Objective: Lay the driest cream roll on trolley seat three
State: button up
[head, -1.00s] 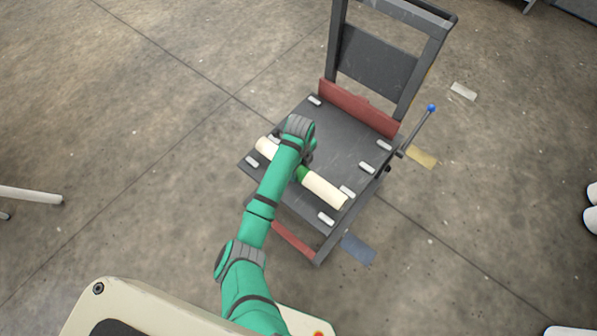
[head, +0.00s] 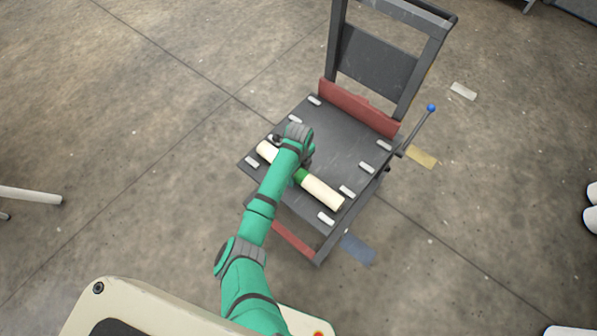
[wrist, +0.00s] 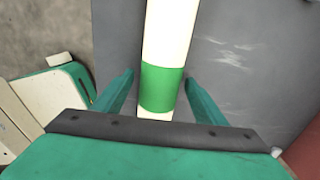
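A cream roll with a green band around its middle (head: 323,191) lies across the front part of the dark trolley deck (head: 338,137). It lies between the two front pairs of light pegs and looks to be resting on the deck. My arm hides part of it in the head view. In the wrist view the roll (wrist: 165,35) runs up the picture between my gripper's fingers (wrist: 159,78). The two green fingers stand apart, one on each side of the green band, with a narrow gap to the roll. In the head view my arm hides the fingers.
Light pegs (head: 367,168) line both sides of the deck; the deck behind the roll is bare. A red bar (head: 358,108) and an upright frame (head: 377,62) stand at its back. A lever with a blue knob (head: 431,108) rises at the right. Coloured floor patches (head: 421,157) lie nearby.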

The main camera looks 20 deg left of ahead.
aim_at(299, 171)
notch_tip(299, 171, up, 12)
jog(key=w+d+f+n+t+h, duration=0.1)
jog(key=w+d+n+t+h, duration=0.1)
jog(key=d, duration=0.8)
jog(key=w+d+f+n+t+h, duration=0.1)
jog(key=d+n+t, duration=0.1)
jog(key=d, duration=0.8)
jog(key=s+d+n+t+h, duration=0.1)
jog(key=s+d+n+t, duration=0.15)
jog(key=d+n, duration=0.2)
jog(key=s+d+n+t+h, duration=0.1)
jog(key=s+d+n+t, duration=0.15)
jog(key=d, duration=0.35)
jog(key=s+a+r+n+t+y, duration=0.2)
jog(key=s+n, duration=0.2)
jog(key=s, duration=0.5)
jog(key=s+a+r+n+t+y, duration=0.15)
jog(key=s+n, duration=0.35)
jog(key=s, duration=0.5)
jog(key=s+a+r+n+t+y, duration=0.1)
jog(key=s+a+r+n+t, duration=0.1)
jog(key=s+a+r, duration=0.8)
jog(key=s+r+t, duration=0.1)
jog(key=s+r, duration=0.1)
jog(key=s, duration=0.2)
jog(key=shift+s+a+r, duration=0.15)
jog(key=shift+s+r, duration=0.1)
jog(key=shift+r, duration=0.15)
